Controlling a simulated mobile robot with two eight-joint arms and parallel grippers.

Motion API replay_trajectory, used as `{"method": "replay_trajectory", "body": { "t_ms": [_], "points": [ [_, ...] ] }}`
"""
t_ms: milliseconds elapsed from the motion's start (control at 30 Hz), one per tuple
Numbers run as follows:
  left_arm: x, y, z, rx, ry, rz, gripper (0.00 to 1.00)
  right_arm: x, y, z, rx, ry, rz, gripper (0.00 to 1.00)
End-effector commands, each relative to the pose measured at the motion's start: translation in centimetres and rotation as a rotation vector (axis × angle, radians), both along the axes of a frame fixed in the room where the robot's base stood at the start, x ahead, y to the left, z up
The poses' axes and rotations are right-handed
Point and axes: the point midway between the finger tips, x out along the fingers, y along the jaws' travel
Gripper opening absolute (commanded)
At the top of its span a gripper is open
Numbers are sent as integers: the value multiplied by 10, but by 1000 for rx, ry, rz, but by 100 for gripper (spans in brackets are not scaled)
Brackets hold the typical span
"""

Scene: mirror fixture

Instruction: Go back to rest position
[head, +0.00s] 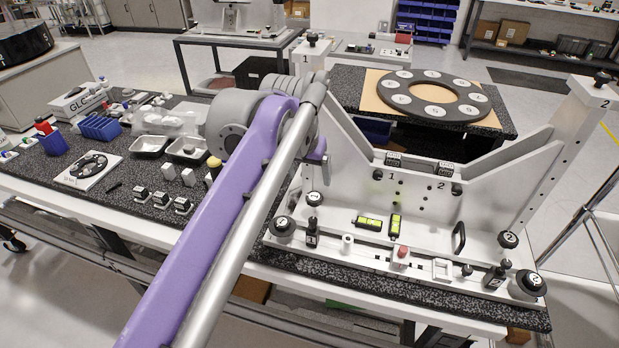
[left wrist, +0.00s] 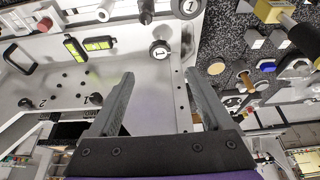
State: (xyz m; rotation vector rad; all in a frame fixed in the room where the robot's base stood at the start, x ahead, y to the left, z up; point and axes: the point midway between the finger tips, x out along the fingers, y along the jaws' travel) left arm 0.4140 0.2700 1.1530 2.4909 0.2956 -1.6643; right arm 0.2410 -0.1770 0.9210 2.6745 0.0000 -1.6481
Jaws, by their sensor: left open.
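My left arm crosses the head view from the bottom to the upper middle, its purple and grey links covering part of the bench and the fixture's left side. My left gripper (left wrist: 160,76) shows clearly in the left wrist view. Its two dark fingers are wide apart with nothing between them. They are over the white mirror fixture (head: 420,212) near its side labelled 1, and the fixture plate (left wrist: 150,112) shows between the fingers. In the head view the fingers are hidden behind my arm. My right gripper is in neither view.
The fixture carries black knobs (head: 282,229), green-yellow levels (head: 368,222) and a red-topped part (head: 402,254). Left on the speckled bench are metal trays (head: 150,146), small blocks and a blue bin (head: 99,128). A black numbered ring (head: 397,100) lies behind the fixture.

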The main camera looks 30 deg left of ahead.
Motion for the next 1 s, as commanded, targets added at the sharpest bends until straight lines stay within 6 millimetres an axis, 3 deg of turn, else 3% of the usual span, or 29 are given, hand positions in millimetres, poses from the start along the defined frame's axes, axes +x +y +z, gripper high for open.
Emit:
{"method": "replay_trajectory", "body": {
  "t_ms": [467, 567, 667, 900, 1000],
  "points": [
    [0, 0, 0, 0, 0, -1, 84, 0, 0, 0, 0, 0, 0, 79],
    [-6, -6, -8, 0, -3, -12, 84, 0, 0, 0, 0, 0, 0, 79],
    [-24, -22, -35, 2, -12, -45, 84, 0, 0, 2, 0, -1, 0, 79],
    [-109, -71, -148, 7, -52, -166, 84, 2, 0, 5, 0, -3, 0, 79],
    [-140, -84, -187, 9, -65, -203, 84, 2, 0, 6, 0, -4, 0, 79]
  ]
}}
